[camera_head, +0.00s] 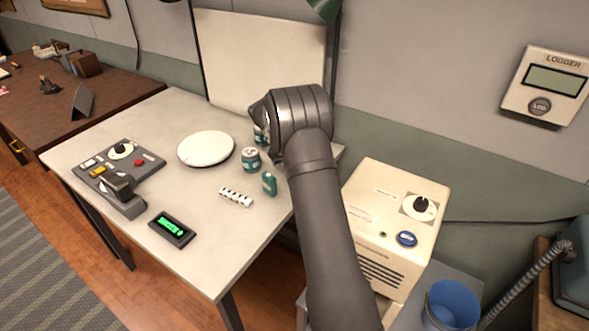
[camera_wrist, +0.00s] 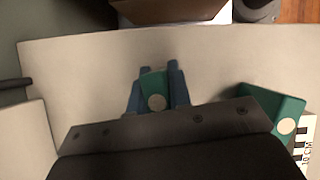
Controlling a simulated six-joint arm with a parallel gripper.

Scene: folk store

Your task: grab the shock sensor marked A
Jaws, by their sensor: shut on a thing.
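My gripper (camera_wrist: 158,80) shows in the wrist view with its two blue fingers shut on a small green block with a pale round spot, the held sensor (camera_wrist: 154,92). No letter is readable on it. A second green block (camera_wrist: 275,112) with a pale spot lies to the right, apart from the fingers. It also shows in the head view (camera_head: 268,183). In the head view my fingers are hidden by my wrist. I cannot tell whether the held block touches the table.
A cream machine (camera_head: 386,217) stands right of the table.

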